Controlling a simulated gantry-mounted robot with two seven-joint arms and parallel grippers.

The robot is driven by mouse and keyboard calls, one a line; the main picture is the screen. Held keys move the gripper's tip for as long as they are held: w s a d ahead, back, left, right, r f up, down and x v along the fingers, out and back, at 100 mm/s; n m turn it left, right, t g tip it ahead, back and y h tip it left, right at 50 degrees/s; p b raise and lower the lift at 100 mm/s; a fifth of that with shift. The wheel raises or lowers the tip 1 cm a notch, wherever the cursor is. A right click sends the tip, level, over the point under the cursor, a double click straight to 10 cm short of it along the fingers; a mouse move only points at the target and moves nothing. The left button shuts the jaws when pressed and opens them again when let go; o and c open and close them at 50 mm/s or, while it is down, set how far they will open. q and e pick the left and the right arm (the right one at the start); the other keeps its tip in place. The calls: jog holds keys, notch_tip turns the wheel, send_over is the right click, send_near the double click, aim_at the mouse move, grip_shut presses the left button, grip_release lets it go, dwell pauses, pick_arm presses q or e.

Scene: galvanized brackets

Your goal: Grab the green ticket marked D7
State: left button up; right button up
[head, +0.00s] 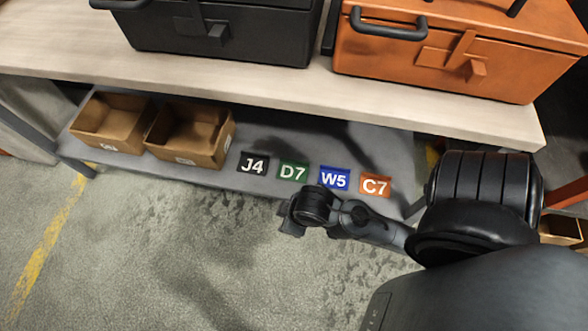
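The green ticket marked D7 (293,171) stands on the grey lower shelf (225,179), near its front edge. It is second from the left in a row of tickets and fully visible. To its left is the black J4 ticket (253,164); to its right are the blue W5 ticket (335,178) and the orange C7 ticket (375,185). My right gripper (289,222) comes in from the right, just below the D7 ticket in the picture and apart from it. Its fingers are dark and small, so I cannot tell if they are open. My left gripper is not in view.
Two open cardboard bins (112,122) (190,137) sit left on the lower shelf. The wooden tabletop (270,88) overhangs the shelf and carries a black toolbox (225,35) and an orange toolbox (455,50). The concrete floor (180,260) in front is clear.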

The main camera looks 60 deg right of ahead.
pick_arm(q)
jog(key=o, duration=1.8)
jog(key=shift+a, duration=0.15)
